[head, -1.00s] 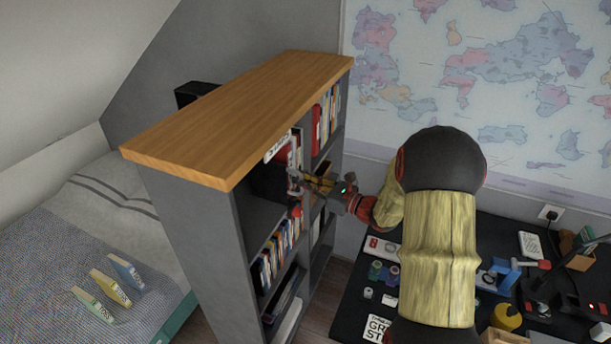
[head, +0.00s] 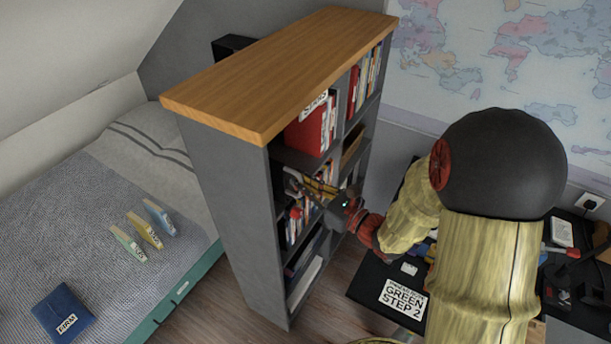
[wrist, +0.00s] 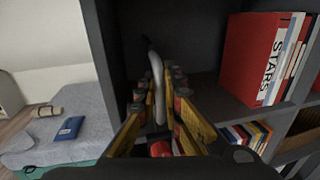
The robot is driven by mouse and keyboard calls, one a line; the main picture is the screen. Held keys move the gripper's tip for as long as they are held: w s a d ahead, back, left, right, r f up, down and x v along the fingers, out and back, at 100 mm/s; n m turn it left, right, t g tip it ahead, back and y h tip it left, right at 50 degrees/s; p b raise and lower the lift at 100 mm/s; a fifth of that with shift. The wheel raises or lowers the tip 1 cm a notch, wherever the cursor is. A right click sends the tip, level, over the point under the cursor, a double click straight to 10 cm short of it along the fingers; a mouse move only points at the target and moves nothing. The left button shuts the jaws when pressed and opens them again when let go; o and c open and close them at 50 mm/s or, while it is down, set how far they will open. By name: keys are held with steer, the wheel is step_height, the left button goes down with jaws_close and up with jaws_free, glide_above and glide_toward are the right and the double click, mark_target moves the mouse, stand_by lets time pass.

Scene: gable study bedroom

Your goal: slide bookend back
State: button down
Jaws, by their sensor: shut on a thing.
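My gripper (wrist: 158,98) is shut on a pale grey curved piece (wrist: 156,62), which looks like the bookend. It stands up between the fingers in the wrist view; its lower part is hidden. In the head view my gripper (head: 308,188) is at the open front of the grey bookcase (head: 225,200), beside its left part. A large red book labelled STARS (head: 305,128) stands on the upper shelf. In the wrist view the red book (wrist: 245,60) is to the right of my gripper, clearly apart from it, with dark empty shelf space between.
White and coloured books (wrist: 297,50) stand right of the red book; more books (wrist: 245,133) fill the shelf below. The bookcase's side panel (wrist: 103,50) is close left of my gripper. A bed (head: 150,190) holds several books. A dark desk (head: 375,285) is right.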

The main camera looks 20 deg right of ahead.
steer(key=c, duration=2)
jaws_free()
steer(key=shift+o, duration=0.2)
steer(key=v, duration=1.2)
steer(key=shift+f, duration=0.15)
